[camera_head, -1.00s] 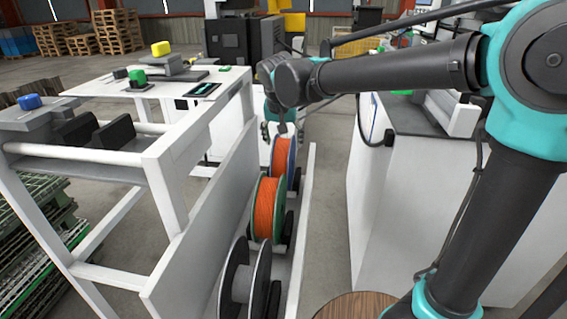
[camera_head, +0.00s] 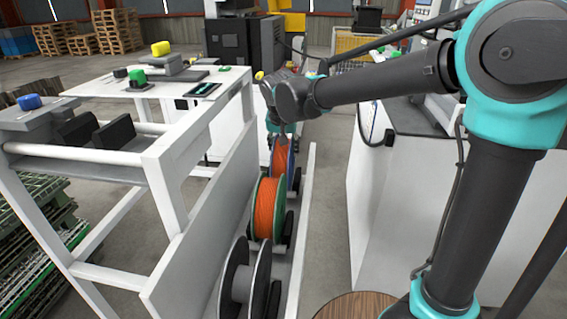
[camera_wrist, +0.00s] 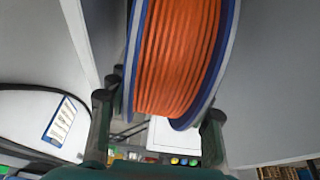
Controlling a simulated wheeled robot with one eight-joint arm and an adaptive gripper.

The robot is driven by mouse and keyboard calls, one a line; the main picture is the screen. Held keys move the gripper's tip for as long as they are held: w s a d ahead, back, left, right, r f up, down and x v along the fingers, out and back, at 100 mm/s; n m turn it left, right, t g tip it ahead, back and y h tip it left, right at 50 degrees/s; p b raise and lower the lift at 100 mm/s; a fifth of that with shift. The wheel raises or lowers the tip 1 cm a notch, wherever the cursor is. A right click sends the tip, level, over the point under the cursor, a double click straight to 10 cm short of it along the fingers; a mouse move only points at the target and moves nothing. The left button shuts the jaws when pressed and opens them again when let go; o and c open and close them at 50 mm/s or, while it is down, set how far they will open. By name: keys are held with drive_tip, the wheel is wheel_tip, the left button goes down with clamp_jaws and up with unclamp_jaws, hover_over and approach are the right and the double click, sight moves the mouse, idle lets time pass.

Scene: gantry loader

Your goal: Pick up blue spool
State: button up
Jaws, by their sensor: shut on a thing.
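The blue spool (camera_head: 281,157) has blue flanges and orange filament. It stands at the far end of a row of spools in the narrow white rack, partly hidden by my arm in the head view. In the wrist view the blue spool (camera_wrist: 180,55) fills the upper middle. My gripper (camera_wrist: 158,118) has one dark finger at each flange and is shut on the spool. In the head view my gripper (camera_head: 280,128) is at the spool's top, its fingertips hard to make out. I cannot tell whether the spool is clear of the rack.
A green-flanged orange spool (camera_head: 267,208) and a black empty spool (camera_head: 245,275) stand nearer in the rack. A white cabinet (camera_head: 420,220) stands to the right, with bare floor between.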

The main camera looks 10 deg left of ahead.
clamp_jaws()
